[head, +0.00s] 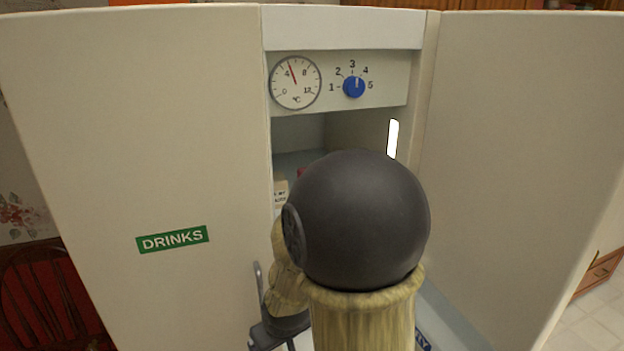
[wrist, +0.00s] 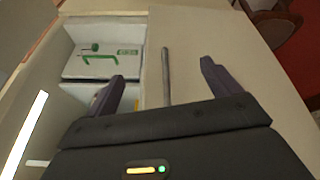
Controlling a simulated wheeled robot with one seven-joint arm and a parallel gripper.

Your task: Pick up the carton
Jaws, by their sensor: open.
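I cannot make out the carton for certain. A small pale item with dark lettering (head: 281,193) shows inside the fridge in the head view, mostly hidden by my arm. In the wrist view, a white box-like surface with green marks (wrist: 100,50) lies in the fridge opening at upper left; I cannot tell if it is a carton. My gripper (wrist: 162,68) is open and empty, with its two fingers apart. A grey bar handle (wrist: 166,75) on a cream panel shows between the fingers; whether it lies between them in depth is unclear.
The fridge has a cream panel marked DRINKS (head: 130,170) at left and another (head: 520,150) at right. A temperature gauge (head: 295,82) and a blue dial (head: 354,87) sit above the opening. A red chair (head: 50,300) stands at lower left.

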